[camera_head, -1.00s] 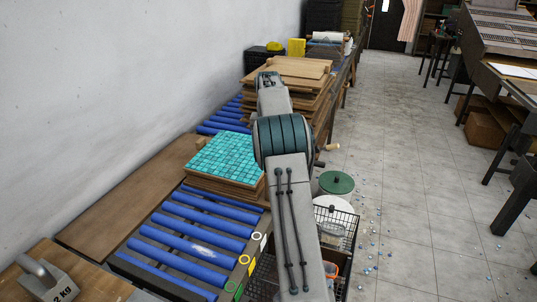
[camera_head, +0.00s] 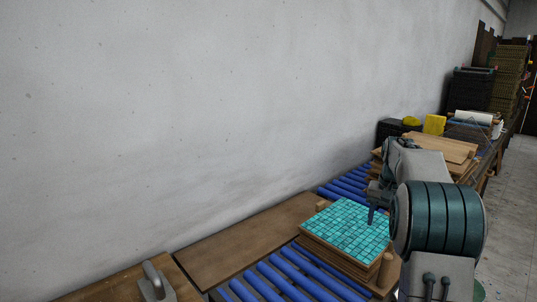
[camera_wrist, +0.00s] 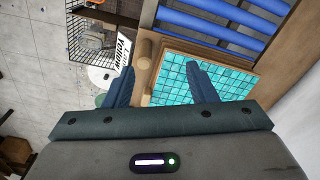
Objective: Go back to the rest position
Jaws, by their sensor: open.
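My gripper (camera_wrist: 162,88) shows in the wrist view with its two blue fingers spread apart and nothing between them. A wooden peg or handle shows beyond the gap, below the fingers. In the head view my arm reaches forward on the right, and one dark finger (camera_head: 371,215) hangs over the right part of the turquoise mosaic sheet (camera_head: 345,229). The sheet lies on a stack of wooden boards (camera_head: 337,260) on the roller conveyor; it also shows in the wrist view (camera_wrist: 177,80). Whether the finger touches the sheet I cannot tell.
Blue rollers (camera_head: 285,275) run before and behind the stack. A metal weight with a handle (camera_head: 155,283) stands on a board at the lower left. A grey wall rises on the left. More boards (camera_head: 450,147) are stacked behind my arm. A wire basket (camera_wrist: 92,40) stands beside the conveyor.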

